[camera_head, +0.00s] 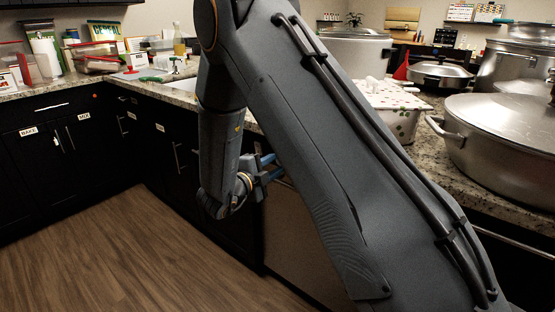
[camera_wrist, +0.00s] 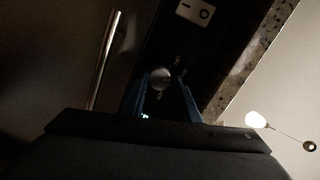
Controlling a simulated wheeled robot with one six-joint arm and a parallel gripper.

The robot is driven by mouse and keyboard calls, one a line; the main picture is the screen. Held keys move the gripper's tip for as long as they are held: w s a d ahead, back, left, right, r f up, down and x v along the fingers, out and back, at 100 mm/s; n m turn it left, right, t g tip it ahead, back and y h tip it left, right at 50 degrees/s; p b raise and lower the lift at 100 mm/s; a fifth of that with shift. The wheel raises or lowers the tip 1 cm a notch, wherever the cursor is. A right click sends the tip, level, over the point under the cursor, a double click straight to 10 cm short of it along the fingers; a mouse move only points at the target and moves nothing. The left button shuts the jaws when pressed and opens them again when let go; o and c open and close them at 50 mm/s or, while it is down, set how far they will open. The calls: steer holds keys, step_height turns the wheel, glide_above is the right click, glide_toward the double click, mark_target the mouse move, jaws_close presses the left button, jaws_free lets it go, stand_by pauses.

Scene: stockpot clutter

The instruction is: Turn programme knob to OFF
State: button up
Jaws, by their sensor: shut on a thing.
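The programme knob (camera_wrist: 161,77) is a small round silvery knob on a dark control panel (camera_wrist: 152,38) in the wrist view. In the head view my gripper (camera_head: 268,168) is at the front of the cabinets just under the counter edge. There the knob and panel are hidden behind my arm. The knob's pointer direction cannot be told.
A long metal bar handle (camera_wrist: 104,60) lies to the left. The granite counter edge (camera_wrist: 250,62) runs along the right.

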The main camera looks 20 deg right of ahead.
steer(key=n+p, duration=0.2)
steer(key=n, duration=0.2)
steer(key=shift+r+g+p, duration=0.1)
steer(key=shift+g+p, duration=0.2)
steer(key=shift+p, duration=0.05)
steer(key=shift+n+g+h+p, duration=0.3)
steer(key=shift+n+p, duration=0.5)
steer(key=shift+n, duration=0.7)
steer(key=o, duration=1)
steer(key=shift+o, duration=0.2)
steer(key=shift+a, duration=0.1)
steer(key=v, duration=0.7)
steer(key=shift+s+a, duration=0.2)
steer(key=shift+a, duration=0.1)
